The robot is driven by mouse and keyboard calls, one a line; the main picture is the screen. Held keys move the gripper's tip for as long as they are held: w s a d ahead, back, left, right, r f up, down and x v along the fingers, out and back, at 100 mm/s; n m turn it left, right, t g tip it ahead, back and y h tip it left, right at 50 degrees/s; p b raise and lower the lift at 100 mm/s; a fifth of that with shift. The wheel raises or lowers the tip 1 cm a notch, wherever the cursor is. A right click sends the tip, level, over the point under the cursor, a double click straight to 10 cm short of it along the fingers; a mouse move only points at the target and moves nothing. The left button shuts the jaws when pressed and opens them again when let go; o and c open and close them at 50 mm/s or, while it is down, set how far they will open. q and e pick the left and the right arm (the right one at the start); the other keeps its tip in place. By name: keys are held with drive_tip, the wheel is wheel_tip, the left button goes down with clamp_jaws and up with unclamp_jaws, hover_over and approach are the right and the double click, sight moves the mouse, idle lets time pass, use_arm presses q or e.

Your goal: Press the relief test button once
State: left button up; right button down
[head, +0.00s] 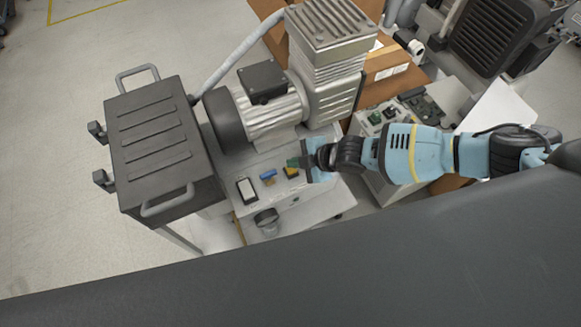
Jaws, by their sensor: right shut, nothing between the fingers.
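The compressor's white control deck (300,200) lies below the motor. On it, from left to right, are a black-framed switch or display (247,190), a small blue control (268,175) and a yellow-and-black control (291,172). No label is readable, so I cannot tell which is the relief test button. My right gripper (303,162) comes in from the right and is shut and empty. Its tip is just above and beside the yellow-and-black control, with a green part at the tip. I cannot tell whether it touches. My left gripper is out of view.
The silver motor and finned pump (335,70) rise behind the deck. A dark handled box (155,145) stands at the left. A round gauge or knob (266,218) is at the deck front. Another unit (390,115) and cardboard boxes (385,65) crowd the right. Floor is open at far left.

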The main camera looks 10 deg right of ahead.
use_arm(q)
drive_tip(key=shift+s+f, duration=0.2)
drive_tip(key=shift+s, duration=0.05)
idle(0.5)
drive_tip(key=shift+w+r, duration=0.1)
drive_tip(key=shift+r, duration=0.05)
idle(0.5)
use_arm(e)
drive_tip(key=shift+f, duration=0.1)
idle(0.4)
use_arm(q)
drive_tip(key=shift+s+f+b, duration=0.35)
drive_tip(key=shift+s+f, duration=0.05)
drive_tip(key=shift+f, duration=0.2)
use_arm(e)
drive_tip(key=shift+f, duration=0.25)
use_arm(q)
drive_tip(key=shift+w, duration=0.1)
use_arm(e)
drive_tip(key=shift+f, duration=0.25)
